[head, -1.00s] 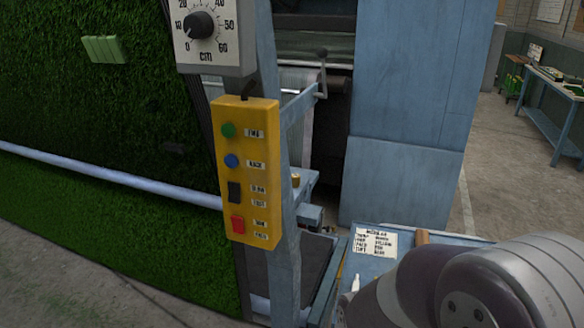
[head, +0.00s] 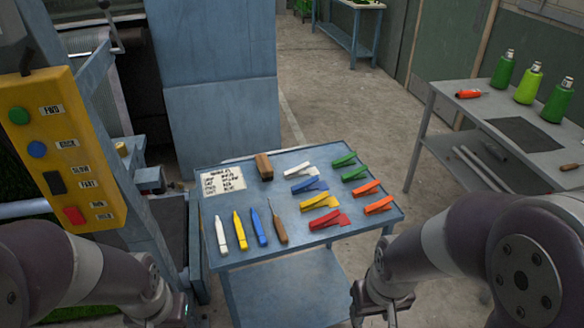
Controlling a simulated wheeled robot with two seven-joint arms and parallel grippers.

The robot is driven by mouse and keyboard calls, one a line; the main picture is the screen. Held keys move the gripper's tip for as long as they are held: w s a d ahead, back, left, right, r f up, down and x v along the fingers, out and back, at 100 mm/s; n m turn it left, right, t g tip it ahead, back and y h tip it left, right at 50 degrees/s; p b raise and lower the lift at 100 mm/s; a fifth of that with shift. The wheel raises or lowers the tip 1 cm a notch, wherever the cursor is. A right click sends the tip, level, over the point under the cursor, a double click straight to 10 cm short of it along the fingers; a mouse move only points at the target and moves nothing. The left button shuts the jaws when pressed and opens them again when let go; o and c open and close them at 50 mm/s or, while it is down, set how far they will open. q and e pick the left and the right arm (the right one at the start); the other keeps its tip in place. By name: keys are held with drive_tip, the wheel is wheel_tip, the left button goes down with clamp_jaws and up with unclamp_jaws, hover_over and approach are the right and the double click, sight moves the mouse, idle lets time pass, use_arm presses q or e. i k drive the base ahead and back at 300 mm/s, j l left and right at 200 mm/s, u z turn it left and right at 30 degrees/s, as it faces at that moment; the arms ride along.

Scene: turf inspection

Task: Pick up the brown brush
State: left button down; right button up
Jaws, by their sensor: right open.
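A brown block (head: 264,167), which looks like the brown brush, stands near the back edge of the blue table (head: 285,278), right of a written card. Its bristles cannot be made out. My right gripper (head: 376,308) is low at the right, in front of the table's right front corner, apart from everything on the table. It is open and empty. My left gripper (head: 163,318) is at the bottom edge left of the table, partly cut off, and its jaws cannot be made out.
On the table are white, yellow and blue markers (head: 239,231), a brown-handled pick (head: 278,227), and several coloured clips (head: 330,219). A yellow control box (head: 58,150) hangs at left. A grey bench (head: 455,122) with green bottles stands at right.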

sight(264, 165)
drive_tip(key=u, duration=1.35)
drive_tip(key=z, duration=1.35)
drive_tip(key=i+l+z, duration=0.2)
drive_tip(key=i+l, duration=1.05)
